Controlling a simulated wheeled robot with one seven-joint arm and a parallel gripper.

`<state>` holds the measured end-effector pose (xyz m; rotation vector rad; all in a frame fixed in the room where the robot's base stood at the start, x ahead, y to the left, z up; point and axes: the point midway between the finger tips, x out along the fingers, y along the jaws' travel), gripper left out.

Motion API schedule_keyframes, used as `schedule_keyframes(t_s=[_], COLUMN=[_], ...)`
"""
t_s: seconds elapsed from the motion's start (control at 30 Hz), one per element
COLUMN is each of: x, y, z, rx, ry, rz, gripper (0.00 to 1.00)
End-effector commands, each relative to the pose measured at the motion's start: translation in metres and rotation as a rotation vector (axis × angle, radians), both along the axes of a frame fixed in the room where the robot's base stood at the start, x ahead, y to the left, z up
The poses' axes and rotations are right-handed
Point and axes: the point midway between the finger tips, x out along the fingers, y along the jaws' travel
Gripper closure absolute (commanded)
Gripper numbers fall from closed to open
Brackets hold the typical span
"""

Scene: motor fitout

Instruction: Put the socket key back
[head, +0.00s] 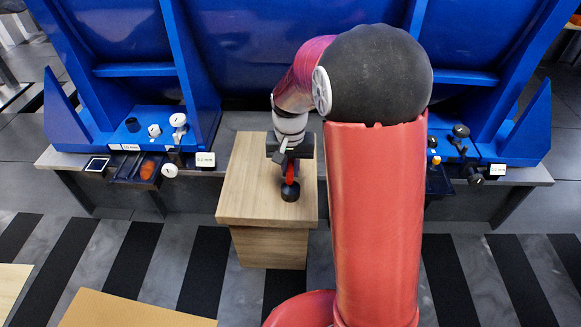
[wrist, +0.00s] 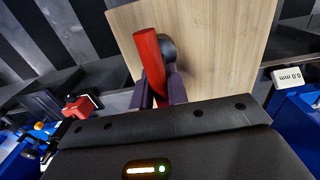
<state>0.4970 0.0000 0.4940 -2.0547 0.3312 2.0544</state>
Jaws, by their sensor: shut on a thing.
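My gripper (head: 288,160) is over the wooden block, pointing down. It is shut on a red-handled tool (head: 290,172) with a round black end (head: 290,191), which I take to be the socket key. In the wrist view the dark fingers of my gripper (wrist: 160,84) close around the red handle (wrist: 147,55), and the black end (wrist: 168,48) shows beside it against the wood. I cannot tell whether the black end touches the block top.
The wooden block (head: 245,190) stands before a blue frame (head: 250,50). On the left of a grey ledge lie a dark tray (head: 125,168), a display (head: 205,159) and small parts. Another display (head: 497,169) and dark fittings (head: 460,140) are at right. Striped floor in front is mostly clear.

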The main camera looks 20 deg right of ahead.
Motion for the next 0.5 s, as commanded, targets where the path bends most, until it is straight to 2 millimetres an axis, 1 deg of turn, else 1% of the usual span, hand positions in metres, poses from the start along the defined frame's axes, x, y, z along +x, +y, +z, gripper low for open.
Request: schedule_keyframes(t_s=[0.2,0.23,0.3,0.37,0.4,0.5], x=[0.0003,0.0001,0.0001,0.0000,0.0000,0.0000], y=[0.0000,0.0000,0.0000,0.0000,0.0000,0.0000], z=[-0.0029,-0.0028,-0.0023,-0.0023,-0.0023,-0.0022], rx=[0.000,0.000,0.000,0.000,0.000,0.000], ry=[-0.001,0.000,0.000,0.000,0.000,0.000], rz=[0.000,0.000,0.000,0.000,0.000,0.000], gripper=[1.00,0.82,0.72,0.65,0.62,0.62])
